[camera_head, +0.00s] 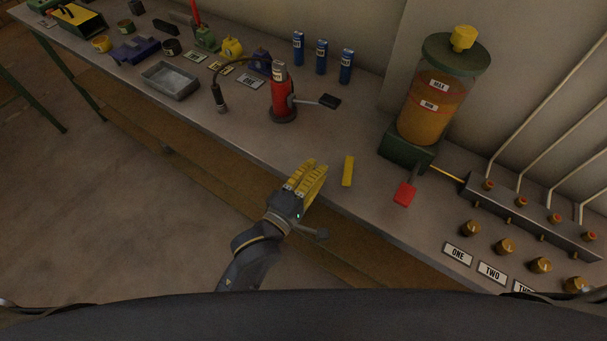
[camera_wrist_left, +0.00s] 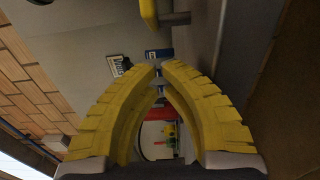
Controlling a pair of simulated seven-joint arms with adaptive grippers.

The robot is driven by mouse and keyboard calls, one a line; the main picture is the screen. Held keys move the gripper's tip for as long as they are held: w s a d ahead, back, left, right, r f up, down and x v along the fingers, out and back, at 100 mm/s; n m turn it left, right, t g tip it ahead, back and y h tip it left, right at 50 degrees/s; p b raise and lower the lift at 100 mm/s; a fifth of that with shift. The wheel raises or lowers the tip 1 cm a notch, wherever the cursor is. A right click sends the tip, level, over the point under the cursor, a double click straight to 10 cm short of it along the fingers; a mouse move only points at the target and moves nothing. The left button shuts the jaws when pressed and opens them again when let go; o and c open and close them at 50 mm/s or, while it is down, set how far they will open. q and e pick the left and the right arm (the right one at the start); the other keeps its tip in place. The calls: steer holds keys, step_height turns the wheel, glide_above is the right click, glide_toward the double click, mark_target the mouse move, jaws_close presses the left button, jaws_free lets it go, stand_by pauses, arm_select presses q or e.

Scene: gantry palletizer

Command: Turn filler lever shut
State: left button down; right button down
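The filler is an amber-filled clear tank (camera_head: 432,106) with a dark green lid and a yellow cap, on a dark green base (camera_head: 408,147) at the right of the bench. A lever with a red handle (camera_head: 404,194) sticks out from the base toward the bench's front edge. My left gripper (camera_head: 318,166) is left of the lever, near the front edge, apart from it. Its yellow fingers meet, or nearly meet, at the tips in the left wrist view (camera_wrist_left: 159,66), with nothing seen held between them. My right gripper is not in view.
A yellow bar (camera_head: 347,171) lies between my gripper and the filler. A red pump-like device (camera_head: 283,98) stands behind my gripper. A manifold (camera_head: 530,217) with pipes and brass knobs is at right. Blue cans (camera_head: 321,57) and a grey tray (camera_head: 171,81) are farther back.

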mark_target(348, 171)
arm_select(q)
steer(key=shift+s+d, duration=0.2)
steer(key=shift+d, duration=0.35)
steer(key=shift+s+d, duration=0.2)
steer(key=shift+d, duration=0.3)
steer(key=shift+s, duration=0.1)
steer(key=shift+s+d, duration=0.45)
steer(key=shift+s, duration=0.1)
